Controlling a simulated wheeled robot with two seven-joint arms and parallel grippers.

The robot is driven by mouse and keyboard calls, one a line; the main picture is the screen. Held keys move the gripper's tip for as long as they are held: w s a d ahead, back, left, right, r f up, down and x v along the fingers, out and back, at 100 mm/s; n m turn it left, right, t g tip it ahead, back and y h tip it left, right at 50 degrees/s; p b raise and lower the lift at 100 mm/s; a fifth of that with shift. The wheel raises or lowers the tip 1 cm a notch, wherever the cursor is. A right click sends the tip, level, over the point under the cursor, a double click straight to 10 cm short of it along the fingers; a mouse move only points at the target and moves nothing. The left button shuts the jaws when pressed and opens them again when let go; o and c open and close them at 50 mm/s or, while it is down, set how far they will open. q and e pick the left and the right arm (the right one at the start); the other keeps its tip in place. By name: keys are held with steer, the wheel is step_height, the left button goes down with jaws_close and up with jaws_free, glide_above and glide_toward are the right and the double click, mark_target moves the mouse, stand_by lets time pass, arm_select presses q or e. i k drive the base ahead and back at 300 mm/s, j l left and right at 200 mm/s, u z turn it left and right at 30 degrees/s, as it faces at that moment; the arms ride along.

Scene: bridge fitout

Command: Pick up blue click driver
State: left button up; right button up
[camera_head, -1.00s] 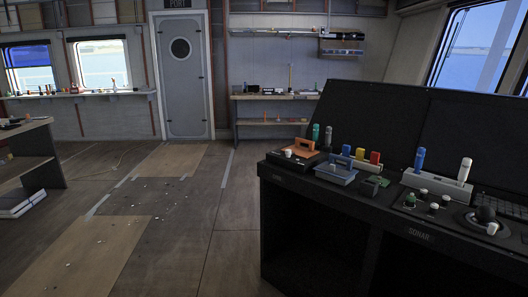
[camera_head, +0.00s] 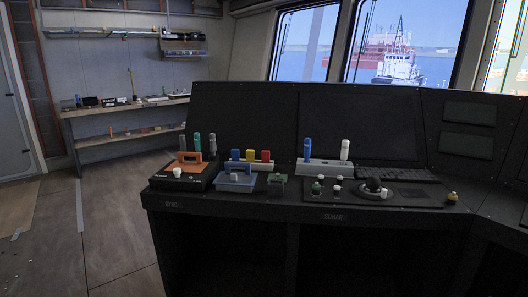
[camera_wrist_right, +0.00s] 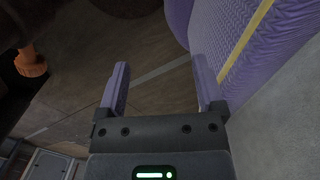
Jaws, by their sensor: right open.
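A tall blue handle (camera_head: 307,149) stands upright in a pale holder (camera_head: 328,166) on the dark console, beside a white one (camera_head: 345,150). It looks like the blue click driver, but it is too small to be sure. A shorter blue piece (camera_head: 235,155) stands in the row further left, next to a yellow and a red one. My right gripper (camera_wrist_right: 160,88) is open and empty in the right wrist view, with the floor behind its fingers. Neither gripper shows in the head view.
A shelf bench (camera_head: 125,106) stands at the back left. In the wrist view, a large purple textured surface (camera_wrist_right: 245,50) is close on the right.

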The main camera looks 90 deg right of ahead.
mark_target(308, 141)
steer(key=i+l+z, duration=0.1)
steer(key=i+z, duration=0.15)
steer(key=z, duration=0.15)
steer(key=i+z, duration=0.25)
steer(key=z, duration=0.2)
steer(key=i+z, duration=0.25)
steer(key=z, duration=0.15)
steer(key=i+j+z, duration=0.1)
steer(key=i+z, duration=0.15)
steer(key=z, duration=0.2)
